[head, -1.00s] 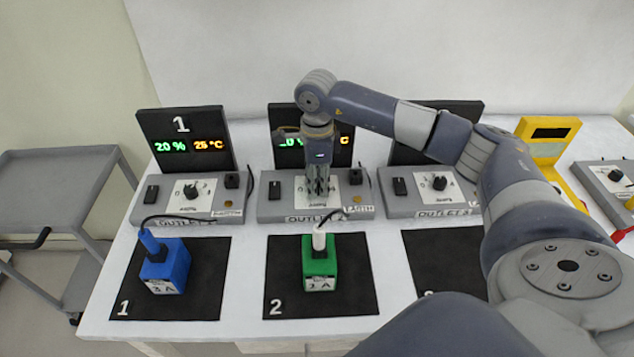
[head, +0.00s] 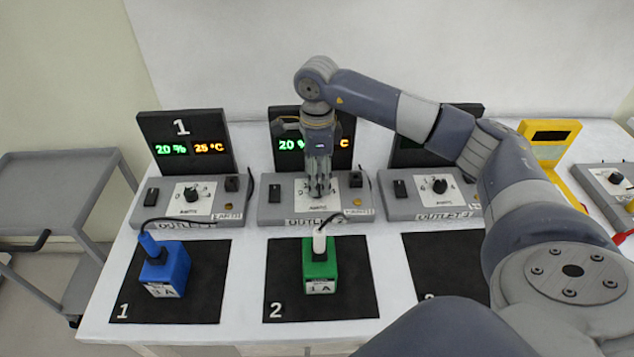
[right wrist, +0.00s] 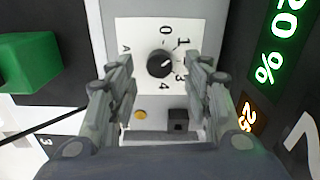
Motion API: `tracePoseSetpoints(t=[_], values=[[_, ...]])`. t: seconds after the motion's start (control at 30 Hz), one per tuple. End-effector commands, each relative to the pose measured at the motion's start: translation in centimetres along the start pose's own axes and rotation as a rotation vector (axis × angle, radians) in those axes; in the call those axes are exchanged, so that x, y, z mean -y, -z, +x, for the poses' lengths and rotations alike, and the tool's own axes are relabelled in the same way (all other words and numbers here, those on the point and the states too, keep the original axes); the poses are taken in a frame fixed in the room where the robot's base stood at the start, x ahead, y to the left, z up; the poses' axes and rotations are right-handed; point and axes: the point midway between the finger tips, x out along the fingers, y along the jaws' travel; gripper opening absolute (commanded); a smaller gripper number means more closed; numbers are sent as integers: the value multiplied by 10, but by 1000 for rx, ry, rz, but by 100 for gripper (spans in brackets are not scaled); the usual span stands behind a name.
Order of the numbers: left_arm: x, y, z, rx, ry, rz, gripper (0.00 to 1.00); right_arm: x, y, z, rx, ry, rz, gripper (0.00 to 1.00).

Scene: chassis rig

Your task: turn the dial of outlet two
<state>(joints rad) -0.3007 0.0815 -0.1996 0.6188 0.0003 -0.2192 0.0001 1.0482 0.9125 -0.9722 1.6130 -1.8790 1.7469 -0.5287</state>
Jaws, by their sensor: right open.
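Outlet two is the middle grey box (head: 275,210), with a white dial plate on its top. My right gripper (head: 319,192) points down over that plate and hides the dial in the head view. In the right wrist view the black dial (right wrist: 161,64) shows between the two fingers of my right gripper (right wrist: 162,88), which are open and apart from it. The dial plate (right wrist: 140,32) carries the numbers 0, 1, 3 and 4 around the dial. The display behind outlet two (head: 285,125) reads about 20 % in green, partly hidden by my arm. My left gripper is not in view.
A green block (head: 319,262) with a white plug stands on black mat 2 in front of outlet two. A blue block (head: 165,270) stands on mat 1. Outlet boxes stand to the left (head: 215,213) and right (head: 425,208). A yellow frame (head: 549,140) is farther right.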

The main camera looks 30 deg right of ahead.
Motion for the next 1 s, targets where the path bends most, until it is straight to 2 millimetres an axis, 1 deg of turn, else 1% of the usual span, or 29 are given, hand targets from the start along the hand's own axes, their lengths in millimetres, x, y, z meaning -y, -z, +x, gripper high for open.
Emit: tracePoseSetpoints(t=[0.03, 0.2, 0.3, 0.4, 0.5, 0.6, 1.0], values=[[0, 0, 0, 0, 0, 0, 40, 1, -1, -13, 4, 5, -1, 46], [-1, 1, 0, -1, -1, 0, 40, 1, -1, -50, 3, 5, -2, 46], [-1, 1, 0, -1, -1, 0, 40, 1, -1, -67, 3, 4, -2, 46], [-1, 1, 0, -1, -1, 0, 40, 1, -1, -80, 2, 3, -1, 46], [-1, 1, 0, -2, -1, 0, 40, 0, 0, -87, 2, 2, -1, 46], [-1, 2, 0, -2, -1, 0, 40, 0, 0, -90, 1, 0, -1, 46], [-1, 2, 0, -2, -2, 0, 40, 0, 0, -90, 1, 0, -1, 46]])
